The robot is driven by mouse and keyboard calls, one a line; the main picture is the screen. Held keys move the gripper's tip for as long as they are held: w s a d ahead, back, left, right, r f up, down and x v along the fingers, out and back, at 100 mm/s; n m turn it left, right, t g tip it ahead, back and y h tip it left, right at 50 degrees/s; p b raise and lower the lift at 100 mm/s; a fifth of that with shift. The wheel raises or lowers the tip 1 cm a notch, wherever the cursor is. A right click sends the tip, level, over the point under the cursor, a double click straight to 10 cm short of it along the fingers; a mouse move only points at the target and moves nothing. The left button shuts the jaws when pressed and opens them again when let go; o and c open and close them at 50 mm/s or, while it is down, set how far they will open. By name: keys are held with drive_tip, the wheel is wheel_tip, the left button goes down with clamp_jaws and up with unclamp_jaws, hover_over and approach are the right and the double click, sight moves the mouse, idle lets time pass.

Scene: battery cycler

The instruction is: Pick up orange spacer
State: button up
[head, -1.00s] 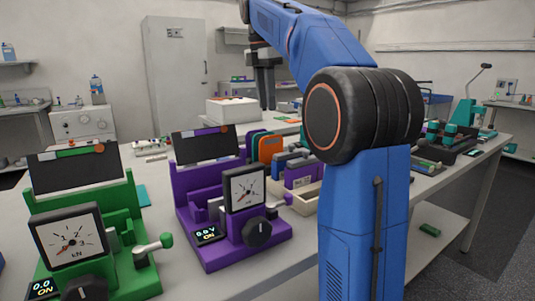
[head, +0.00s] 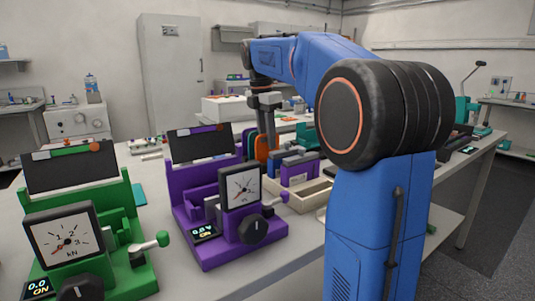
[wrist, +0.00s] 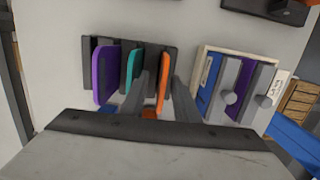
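The orange spacer (wrist: 164,84) stands upright in a dark rack (wrist: 152,50), at its right end, beside a teal spacer (wrist: 131,69) and a purple spacer (wrist: 104,76). In the wrist view my gripper (wrist: 161,78) is open, with one finger on each side of the orange spacer. The left finger lies between the teal and orange spacers. I cannot tell whether either finger touches the orange spacer. In the head view the orange spacer (head: 261,148) shows below and behind my gripper (head: 267,137), partly hidden by the fingers.
A pale tray (wrist: 204,68) with blue and purple holders stands close to the right of the rack. A purple press (head: 215,195) and a green press (head: 95,225) stand at the near left of the bench. A white box (head: 226,108) stands behind.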

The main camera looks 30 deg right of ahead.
drive_tip(key=shift+s+d+f, duration=0.1)
drive_tip(key=shift+f, duration=0.95)
drive_tip(key=shift+s+d+f, duration=0.1)
drive_tip(key=shift+f, duration=0.9)
clamp_jaws()
drive_tip(key=shift+r, duration=0.1)
